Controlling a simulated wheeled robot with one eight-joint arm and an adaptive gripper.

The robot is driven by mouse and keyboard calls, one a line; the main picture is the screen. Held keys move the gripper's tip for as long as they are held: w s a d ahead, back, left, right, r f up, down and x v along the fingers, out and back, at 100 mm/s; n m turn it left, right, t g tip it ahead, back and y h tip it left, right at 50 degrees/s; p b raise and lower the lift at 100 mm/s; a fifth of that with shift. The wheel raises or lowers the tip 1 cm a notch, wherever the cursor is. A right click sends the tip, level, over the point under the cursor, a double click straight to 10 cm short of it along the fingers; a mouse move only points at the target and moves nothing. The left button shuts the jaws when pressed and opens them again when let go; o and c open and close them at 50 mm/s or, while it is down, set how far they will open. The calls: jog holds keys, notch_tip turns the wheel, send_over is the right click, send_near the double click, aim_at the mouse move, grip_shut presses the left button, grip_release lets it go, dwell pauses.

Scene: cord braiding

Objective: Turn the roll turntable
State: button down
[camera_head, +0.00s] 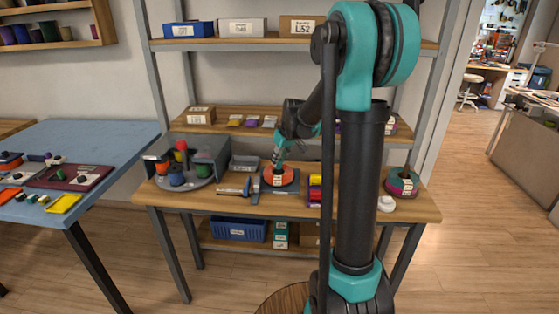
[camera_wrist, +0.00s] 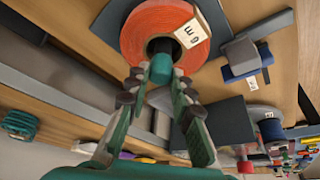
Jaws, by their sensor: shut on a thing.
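The turntable (camera_head: 204,181) is a round grey disc at the left of the workbench, in front of a grey housing. It carries several coloured rolls, including red, orange, green and blue ones. My gripper (camera_head: 277,163) is well to its right, above an orange roll (camera_head: 279,178) on the bench. In the wrist view, my gripper (camera_wrist: 160,78) has its fingertips closed on a small teal cylinder (camera_wrist: 161,66) at the hole of the orange roll (camera_wrist: 140,32). The roll has a white label. Whether the cylinder is joined to the roll I cannot tell.
A grey-and-blue tool (camera_head: 235,189) lies between turntable and orange roll. A pink-and-green roll (camera_head: 401,184) stands at the bench's right end. A shelf (camera_head: 222,120) runs behind, with boxes. A blue table (camera_head: 92,140) with trays stands at left.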

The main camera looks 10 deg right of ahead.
jog(key=shift+a+m+t+h, duration=0.15)
jog(key=shift+m+h, duration=0.35)
jog(key=shift+m, duration=0.8)
jog(key=shift+m+t+h, duration=0.15)
jog(key=shift+m+h, duration=0.35)
jog(key=shift+m, duration=0.8)
jog(key=shift+a+m+h, duration=0.1)
jog(key=shift+m+h, duration=0.4)
jog(key=shift+m, duration=0.8)
jog(key=shift+a+m+h, duration=0.1)
jog(key=shift+m+h, duration=0.4)
jog(key=shift+m, duration=0.8)
jog(key=shift+w+m+g+h, duration=0.1)
jog(key=shift+m+g+h, duration=0.35)
jog(key=shift+m, duration=0.9)
jog(key=shift+w+m+g+h, duration=0.1)
jog(key=shift+m+g+h, duration=0.35)
jog(key=shift+m, duration=0.9)
jog(key=shift+m+g, duration=0.8)
jog(key=shift+m, duration=1)
jog(key=shift+m+g, duration=0.3)
jog(key=shift+m, duration=0.4)
jog(key=c, duration=1.3)
grip_release()
jog(key=shift+h, duration=0.3)
jog(key=shift+a+r, duration=0.1)
